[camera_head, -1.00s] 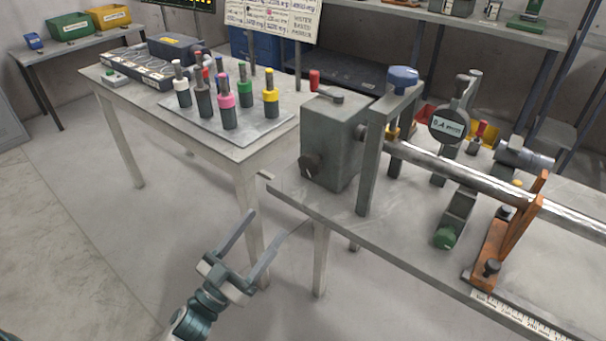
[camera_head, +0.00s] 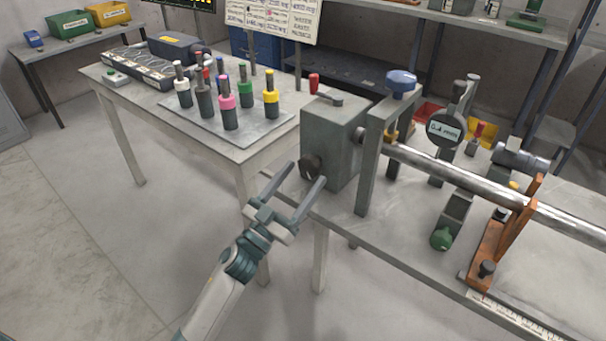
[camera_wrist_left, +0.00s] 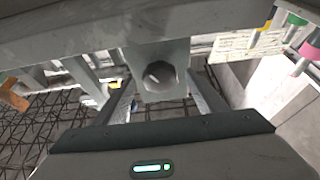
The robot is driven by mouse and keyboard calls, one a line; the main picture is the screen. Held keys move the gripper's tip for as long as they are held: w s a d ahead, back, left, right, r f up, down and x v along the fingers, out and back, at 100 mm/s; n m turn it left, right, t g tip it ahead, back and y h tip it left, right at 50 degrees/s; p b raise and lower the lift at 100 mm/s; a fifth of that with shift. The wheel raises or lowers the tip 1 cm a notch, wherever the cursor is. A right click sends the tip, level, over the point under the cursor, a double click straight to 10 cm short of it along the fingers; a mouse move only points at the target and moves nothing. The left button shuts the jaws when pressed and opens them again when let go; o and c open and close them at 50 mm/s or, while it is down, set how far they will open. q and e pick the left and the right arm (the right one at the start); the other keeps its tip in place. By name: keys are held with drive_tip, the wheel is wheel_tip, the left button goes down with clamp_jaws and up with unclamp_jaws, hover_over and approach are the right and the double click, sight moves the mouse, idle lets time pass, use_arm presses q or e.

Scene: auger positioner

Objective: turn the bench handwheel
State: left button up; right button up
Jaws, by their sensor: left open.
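A dark round knob (camera_head: 311,166), which I take for the handwheel, is on the near left face of a grey box (camera_head: 338,135) on the bench. In the left wrist view the knob (camera_wrist_left: 160,75) faces the camera, straight ahead. My left gripper (camera_head: 308,172) is open and empty. Its two fingers point at the knob and lie to either side of it in both views. I cannot tell whether they touch it. A small crank with a red handle (camera_head: 314,84) sits on top of the box. My right gripper is not in view.
A steel bar (camera_head: 450,176) runs right from the box through an orange bracket (camera_head: 505,238). A dial gauge (camera_head: 446,128) stands behind it. The left table (camera_head: 243,150) holds several colour-banded tools on a plate. Open floor lies below and left of my arm.

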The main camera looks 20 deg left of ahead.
use_arm(q)
drive_tip(key=shift+w+d+r, duration=0.2)
drive_tip(key=shift+w, duration=0.3)
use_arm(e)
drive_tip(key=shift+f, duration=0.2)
use_arm(q)
drive_tip(key=shift+c, duration=0.6)
drive_tip(key=c, duration=0.9)
